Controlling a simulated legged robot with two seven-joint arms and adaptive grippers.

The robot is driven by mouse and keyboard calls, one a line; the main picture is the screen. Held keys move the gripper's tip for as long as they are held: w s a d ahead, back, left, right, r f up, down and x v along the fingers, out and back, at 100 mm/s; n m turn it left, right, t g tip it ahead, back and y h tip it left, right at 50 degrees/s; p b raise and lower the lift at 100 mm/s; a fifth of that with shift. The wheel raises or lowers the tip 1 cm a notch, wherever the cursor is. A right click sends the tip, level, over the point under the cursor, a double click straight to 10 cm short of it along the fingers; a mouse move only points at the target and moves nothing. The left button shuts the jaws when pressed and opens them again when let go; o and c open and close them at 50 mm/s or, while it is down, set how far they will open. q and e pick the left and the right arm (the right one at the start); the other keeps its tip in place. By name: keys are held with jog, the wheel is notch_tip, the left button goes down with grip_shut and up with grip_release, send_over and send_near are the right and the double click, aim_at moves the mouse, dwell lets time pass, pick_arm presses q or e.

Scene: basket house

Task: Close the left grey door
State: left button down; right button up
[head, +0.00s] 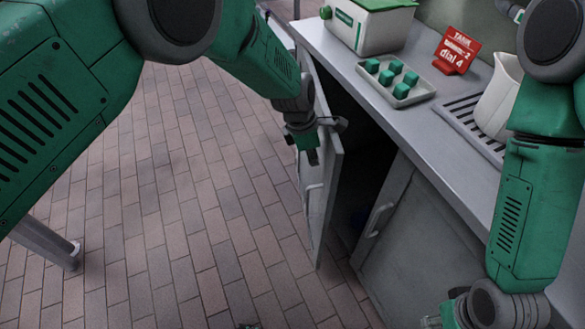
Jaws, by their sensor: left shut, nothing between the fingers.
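The left grey door (325,205) of the cabinet under the counter stands open, swung out over the floor. Its handle (311,200) is on the face towards the left of the picture. The dark cabinet opening shows to the right of it. My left gripper (314,153) is shut and empty at the top of this door, on its outer side. I cannot tell whether it touches the door. My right gripper (432,321) is at the bottom edge, partly cut off, in front of the right door; its fingers do not show clearly.
The right grey door (402,235) is closed, with a handle (379,219). On the counter (340,55) are a white and green box (370,30), a tray (418,97) of green cubes, a red sign (457,50) and a white jug (497,98). The brick floor (190,220) at left is mostly clear.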

pick_arm(q)
jog(key=shift+w+d+n+b, duration=0.15)
jog(key=shift+d+n, duration=0.05)
jog(key=shift+d, duration=0.5)
jog(key=shift+w+d+n+b, duration=0.1)
jog(key=shift+d+n+b, duration=0.1)
jog(key=shift+d, duration=0.45)
